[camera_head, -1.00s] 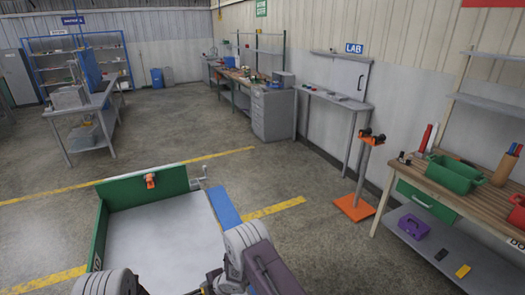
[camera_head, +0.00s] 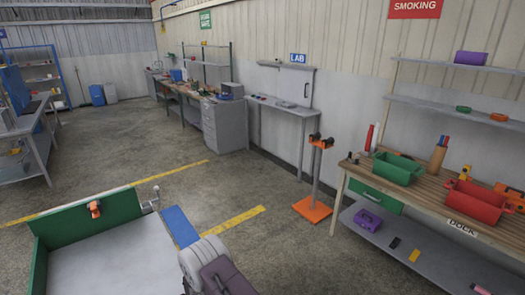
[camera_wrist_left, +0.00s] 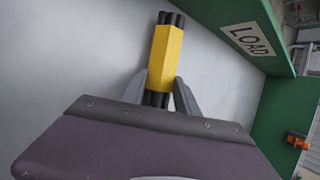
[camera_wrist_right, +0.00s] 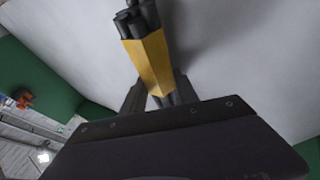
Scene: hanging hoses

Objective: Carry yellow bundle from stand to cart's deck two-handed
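The yellow bundle, a yellow sleeve around several black hoses, shows in the left wrist view (camera_wrist_left: 166,58) and the right wrist view (camera_wrist_right: 151,62). It is over the cart's grey deck (camera_head: 110,262); whether it touches the deck I cannot tell. My left gripper (camera_wrist_left: 162,85) has its fingers against both sides of the bundle near one end of the sleeve. My right gripper (camera_wrist_right: 158,85) likewise has its fingers against both sides. The head view shows only part of the deck; the bundle is outside it. An orange stand (camera_head: 314,180) with a dark-tipped top stands bare at centre right.
The cart has green walls (camera_head: 75,222), one labelled LOAD (camera_wrist_left: 250,38), an orange clip (camera_head: 95,209) and a crank (camera_head: 152,201). A workbench (camera_head: 425,190) with green and red bins stands right. Open floor lies beyond the cart.

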